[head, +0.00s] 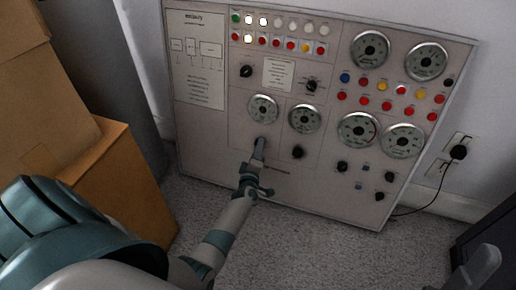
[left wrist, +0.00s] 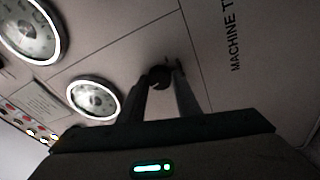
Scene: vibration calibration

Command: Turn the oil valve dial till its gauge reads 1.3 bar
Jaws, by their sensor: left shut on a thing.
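A pale control panel (head: 340,185) leans against the wall, with gauges, lights and black dials. My left gripper (head: 260,143) is at the black dial below the left one of two small gauges (head: 263,108). In the left wrist view the dark dial (left wrist: 160,75) sits between the two fingertips of my left gripper (left wrist: 165,78), which are shut on it. The gripper hides most of this dial in the head view. The gauge scales and the labels are too small to read, so I cannot tell the pressure.
A second small gauge (head: 305,118) has its own black dial (head: 298,152) below it, to the right of my gripper. Cardboard boxes (head: 120,190) stand at the left. A power socket (head: 458,148) with a plug is at the right. Grey carpet (head: 310,240) is clear before the panel.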

